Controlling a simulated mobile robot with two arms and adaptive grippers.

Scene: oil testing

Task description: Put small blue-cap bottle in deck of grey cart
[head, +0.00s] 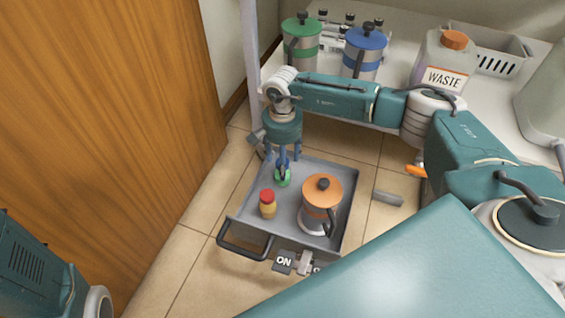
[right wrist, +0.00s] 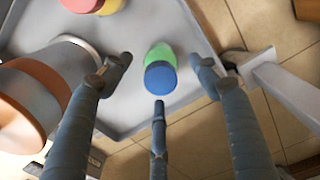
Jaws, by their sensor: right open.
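The small blue-cap bottle, with a green body and blue cap (right wrist: 161,76), stands on the deck of the grey cart (head: 281,229). The deck's bare surface also shows in the right wrist view (right wrist: 128,28). In the head view the bottle's green body (head: 283,179) shows beneath my right gripper (head: 283,168), which points down from above. In the right wrist view the three fingers (right wrist: 160,82) are spread around the bottle, with visible gaps to it. My left gripper is out of view.
The deck also holds a red-cap yellow bottle (head: 267,205) and a steel canister with an orange lid (head: 322,190). Behind is a counter with green-lid (head: 302,42) and blue-lid (head: 365,52) canisters and a WASTE jug (head: 443,66). A wooden door (head: 105,110) stands left.

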